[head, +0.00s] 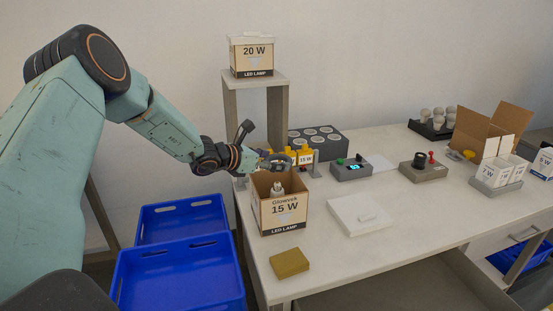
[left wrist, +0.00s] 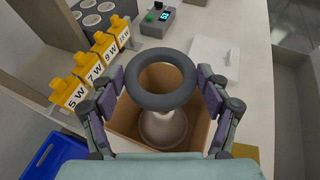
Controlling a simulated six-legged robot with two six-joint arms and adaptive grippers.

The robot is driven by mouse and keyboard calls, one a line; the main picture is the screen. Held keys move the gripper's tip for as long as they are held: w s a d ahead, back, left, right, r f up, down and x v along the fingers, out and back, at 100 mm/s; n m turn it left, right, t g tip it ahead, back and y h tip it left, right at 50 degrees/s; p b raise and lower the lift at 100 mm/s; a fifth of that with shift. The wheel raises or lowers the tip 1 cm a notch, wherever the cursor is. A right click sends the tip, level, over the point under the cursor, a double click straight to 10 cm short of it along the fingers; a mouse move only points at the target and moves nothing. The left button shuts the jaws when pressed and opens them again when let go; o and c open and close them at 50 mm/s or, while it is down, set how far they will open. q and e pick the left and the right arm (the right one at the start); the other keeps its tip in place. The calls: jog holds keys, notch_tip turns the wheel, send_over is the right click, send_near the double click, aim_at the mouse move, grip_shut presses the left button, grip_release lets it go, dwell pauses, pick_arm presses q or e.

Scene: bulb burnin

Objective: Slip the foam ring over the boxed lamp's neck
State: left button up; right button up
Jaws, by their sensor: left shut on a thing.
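My left gripper (head: 277,164) is shut on the dark grey foam ring (left wrist: 160,102), with one finger on each side in the left wrist view. The ring is held above the open 15 W lamp box (head: 284,213). The white lamp (head: 276,190) stands in that box with its neck upward, and it also shows in the left wrist view (left wrist: 163,130). The ring is apart from the neck in the head view. In the wrist view the ring's near side hides part of the lamp, and mostly cardboard shows through its hole. My right gripper is not in view.
A shelf with a 20 W box (head: 251,57) stands behind the gripper. Yellow tagged pieces (head: 304,155) and a grey tester (head: 351,169) are close by. A white panel (head: 359,215) and a mustard block (head: 289,263) lie in front. Blue crates (head: 182,270) stand left of the table.

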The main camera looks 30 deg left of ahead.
pick_arm(q)
jog(key=shift+d, duration=0.35)
jog(key=b, duration=0.3)
send_over(273, 192)
jog(key=f, duration=0.4)
jog(key=shift+a+f, duration=0.15)
jog(key=shift+a, duration=0.2)
jog(key=shift+w+d+f, duration=0.15)
jog(key=shift+d+f, duration=0.05)
jog(key=shift+d, duration=0.2)
jog(key=shift+s+a+r, duration=0.15)
jog(key=shift+s+a, duration=0.05)
jog(key=shift+s, duration=0.1)
jog(key=shift+a, duration=0.2)
jog(key=shift+w+d+f, duration=0.2)
jog(key=shift+w+d, duration=0.05)
jog(key=shift+w, duration=0.1)
jog(key=shift+d+r+b, duration=0.1)
jog(key=shift+r+b, duration=0.05)
jog(key=shift+b, duration=0.25)
jog(key=shift+s, duration=0.1)
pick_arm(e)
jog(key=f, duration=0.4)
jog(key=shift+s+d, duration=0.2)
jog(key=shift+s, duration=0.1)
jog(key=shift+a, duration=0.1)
